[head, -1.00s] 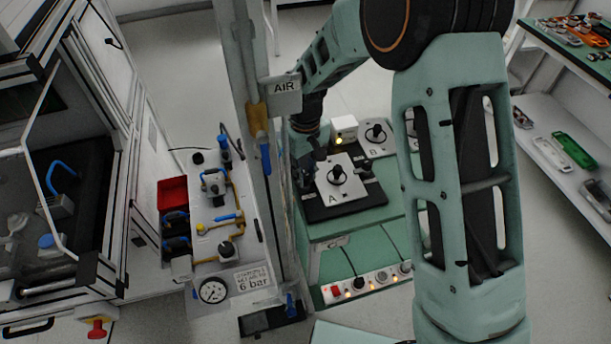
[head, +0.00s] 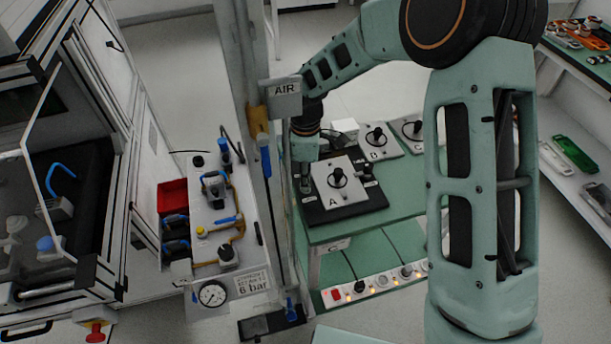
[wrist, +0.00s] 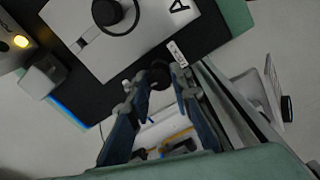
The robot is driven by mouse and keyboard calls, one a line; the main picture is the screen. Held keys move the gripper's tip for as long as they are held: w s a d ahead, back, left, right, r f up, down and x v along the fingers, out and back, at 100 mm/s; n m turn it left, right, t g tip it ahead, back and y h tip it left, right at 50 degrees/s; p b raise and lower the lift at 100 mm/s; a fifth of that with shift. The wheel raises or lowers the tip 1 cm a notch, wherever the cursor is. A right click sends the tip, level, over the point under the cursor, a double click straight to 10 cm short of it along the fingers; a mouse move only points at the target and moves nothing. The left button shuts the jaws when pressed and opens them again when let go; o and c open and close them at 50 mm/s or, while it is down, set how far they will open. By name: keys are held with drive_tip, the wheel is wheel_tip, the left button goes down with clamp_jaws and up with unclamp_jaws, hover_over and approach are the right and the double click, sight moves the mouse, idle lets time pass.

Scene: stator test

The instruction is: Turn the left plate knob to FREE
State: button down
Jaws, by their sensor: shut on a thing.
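The left plate knob (wrist: 160,75) is a small dark round knob at the edge of the black base (wrist: 215,35), beside plate A. In the wrist view it sits between the fingertips of my gripper (wrist: 157,80), which is shut on it. A small white label (wrist: 177,53) lies just beside the knob; I cannot read its words or the knob's setting. In the head view my gripper (head: 305,188) points down at the left side of plate A (head: 350,196) and hides the knob there. Plate A carries a central black knob (head: 337,178).
The right plate knob (head: 367,170) stands on the other side of plate A. Plate B (head: 379,145) is behind. The AIR post (head: 262,180) stands close to the left of my gripper.

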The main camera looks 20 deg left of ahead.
drive_tip(key=shift+n, duration=0.6)
drive_tip(key=c, duration=1.7)
unclamp_jaws()
drive_tip(key=shift+c, duration=0.2)
drive_tip(key=shift+r, duration=0.15)
wheel_tip(320, 180, up, 12)
